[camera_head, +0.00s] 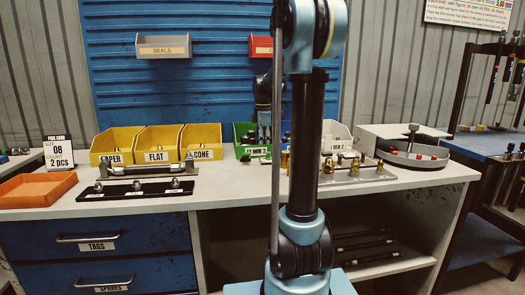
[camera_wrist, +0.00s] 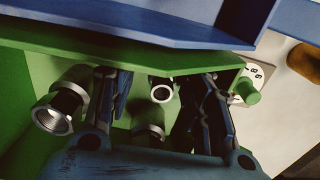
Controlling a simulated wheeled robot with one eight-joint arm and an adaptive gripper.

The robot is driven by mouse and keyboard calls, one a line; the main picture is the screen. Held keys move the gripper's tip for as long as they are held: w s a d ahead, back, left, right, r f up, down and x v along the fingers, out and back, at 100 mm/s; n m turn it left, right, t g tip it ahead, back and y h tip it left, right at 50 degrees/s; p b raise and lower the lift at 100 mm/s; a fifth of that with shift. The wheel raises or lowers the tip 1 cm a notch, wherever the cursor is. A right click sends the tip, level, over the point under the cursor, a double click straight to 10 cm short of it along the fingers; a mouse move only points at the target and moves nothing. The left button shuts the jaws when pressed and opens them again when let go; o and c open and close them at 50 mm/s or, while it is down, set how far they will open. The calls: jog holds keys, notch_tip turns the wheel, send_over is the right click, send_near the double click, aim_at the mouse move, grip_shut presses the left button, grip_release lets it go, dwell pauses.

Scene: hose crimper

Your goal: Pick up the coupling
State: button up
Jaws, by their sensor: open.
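My gripper (camera_wrist: 165,105) is open, with its fingers pointing down into a green bin (camera_wrist: 25,85). One metal coupling (camera_wrist: 160,89) shows between the fingers, and another (camera_wrist: 148,132) lies below it in the picture, partly hidden by my gripper. A larger-looking coupling (camera_wrist: 64,106) lies to the left, outside the left finger, its open threaded end showing. I cannot tell whether the fingers touch any coupling. In the head view the green bin (camera_head: 242,130) stands on the bench behind my arm, with my gripper over it; its contents are mostly hidden.
A blue wall (camera_wrist: 150,20) runs close beside the green bin in the wrist view. An orange tray (camera_head: 36,190) sits far left; a grey round tray (camera_head: 420,158) sits right.

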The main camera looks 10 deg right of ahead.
jog(key=shift+f, duration=0.1)
jog(key=shift+c, duration=0.3)
grip_shut()
jog(key=shift+s, duration=0.1)
